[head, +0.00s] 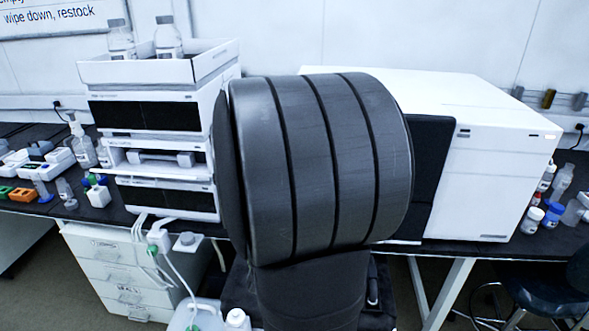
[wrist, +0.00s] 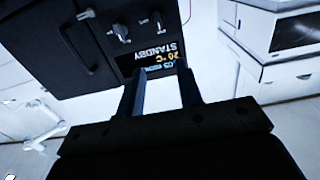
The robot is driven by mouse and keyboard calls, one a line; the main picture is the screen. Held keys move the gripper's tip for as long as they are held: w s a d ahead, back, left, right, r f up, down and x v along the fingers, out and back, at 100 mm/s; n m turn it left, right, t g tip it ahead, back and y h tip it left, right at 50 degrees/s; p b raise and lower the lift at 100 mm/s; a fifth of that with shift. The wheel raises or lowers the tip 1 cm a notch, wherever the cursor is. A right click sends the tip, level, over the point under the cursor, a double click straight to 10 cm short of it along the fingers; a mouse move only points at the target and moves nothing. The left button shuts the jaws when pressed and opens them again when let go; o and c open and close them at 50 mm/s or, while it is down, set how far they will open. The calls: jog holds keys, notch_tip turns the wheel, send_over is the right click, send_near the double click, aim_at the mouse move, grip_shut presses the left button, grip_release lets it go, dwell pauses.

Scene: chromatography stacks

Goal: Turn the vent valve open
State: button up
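In the wrist view a black instrument front (wrist: 100,55) carries a lit display (wrist: 158,58) reading STANDBY and 20 °C, which appears upside down. Beyond the display are small grey knobs (wrist: 121,32) and (wrist: 157,18), and a smaller light fitting (wrist: 85,14). I cannot tell which of these is the vent valve or how it is turned. My gripper (wrist: 160,82) is open and empty, its two fingers apart and pointing toward the display, short of the knobs in the picture. In the head view my arm hides the gripper and the knobs.
A black handle (wrist: 78,47) sits on the same front. In the head view a white instrument (head: 490,170) stands right of my arm, and stacked white modules (head: 160,155) with a bottle tray (head: 205,62) stand left. Small bottles crowd both bench ends.

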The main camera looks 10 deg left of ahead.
jog(key=w, duration=1.7)
jog(key=shift+w, duration=0.15)
jog(key=c, duration=0.7)
